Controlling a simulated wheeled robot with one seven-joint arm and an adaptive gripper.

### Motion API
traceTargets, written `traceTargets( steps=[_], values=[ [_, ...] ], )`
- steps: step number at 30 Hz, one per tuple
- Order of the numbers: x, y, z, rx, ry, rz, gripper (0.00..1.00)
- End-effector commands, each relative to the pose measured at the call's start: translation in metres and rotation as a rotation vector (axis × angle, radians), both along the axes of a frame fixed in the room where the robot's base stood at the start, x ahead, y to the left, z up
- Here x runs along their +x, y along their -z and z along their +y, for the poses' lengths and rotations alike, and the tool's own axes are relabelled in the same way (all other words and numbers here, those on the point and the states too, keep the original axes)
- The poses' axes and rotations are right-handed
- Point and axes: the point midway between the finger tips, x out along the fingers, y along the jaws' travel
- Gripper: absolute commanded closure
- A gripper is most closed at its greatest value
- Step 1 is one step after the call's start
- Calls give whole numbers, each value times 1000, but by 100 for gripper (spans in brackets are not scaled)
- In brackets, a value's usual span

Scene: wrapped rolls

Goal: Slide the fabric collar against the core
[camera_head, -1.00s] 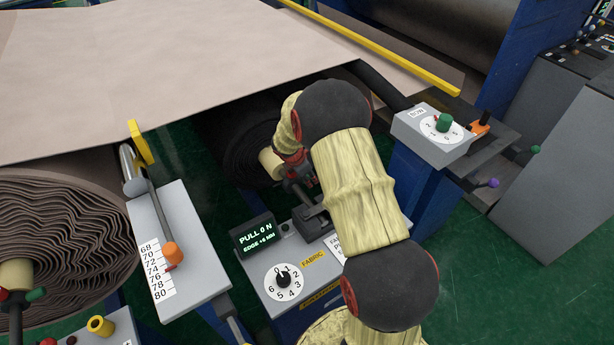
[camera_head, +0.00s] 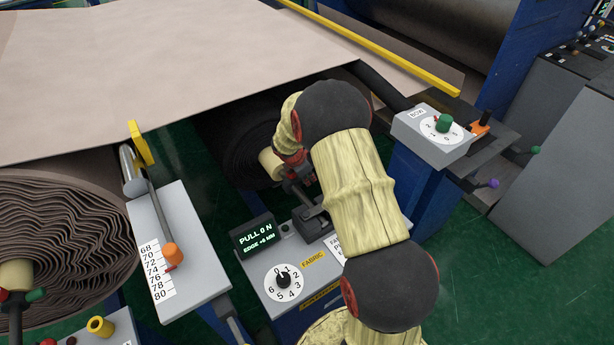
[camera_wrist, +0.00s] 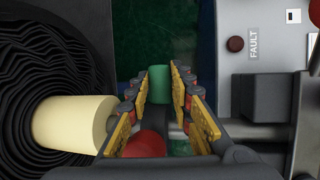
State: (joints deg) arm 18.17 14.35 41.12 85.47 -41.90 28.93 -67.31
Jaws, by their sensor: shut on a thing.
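In the wrist view the pale yellow core (camera_wrist: 75,122) sticks out of the dark wound fabric roll (camera_wrist: 50,60) at the left. My gripper (camera_wrist: 160,82) has its yellow-padded fingers closed around a green knob (camera_wrist: 160,86), to the right of the core. A red knob (camera_wrist: 147,145) shows below it, between the fingers. A grey shaft (camera_wrist: 250,131) runs to the right. The collar body is mostly hidden by my fingers, so I cannot tell whether it touches the core. In the head view my gripper (camera_head: 293,170) is beside the core (camera_head: 270,163), partly hidden by my arm.
A control box with a FABRIC dial (camera_head: 283,281) and a green-lit display (camera_head: 256,238) stands below my gripper. A lever panel (camera_head: 180,255) and a second roll (camera_head: 60,240) are at the left. A bow-dial box (camera_head: 420,130) is right of my arm. Green floor shows at the right.

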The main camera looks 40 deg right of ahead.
Motion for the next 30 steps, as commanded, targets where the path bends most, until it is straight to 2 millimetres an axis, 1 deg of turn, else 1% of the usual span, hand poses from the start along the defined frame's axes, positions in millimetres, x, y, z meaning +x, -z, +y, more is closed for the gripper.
traceTargets(
  steps=[8, 11, 18, 21, 25, 30],
  values=[
    [2, 0, 0, 0, 0, 0, 100],
    [10, -2, -1, 0, -1, -1, 100],
    [42, -3, -2, 0, -1, -2, 100],
    [52, -2, -3, 0, -1, -2, 100],
    [60, -2, -4, -1, 0, -3, 100],
    [62, -2, -4, -2, -1, -6, 100]
  ],
)
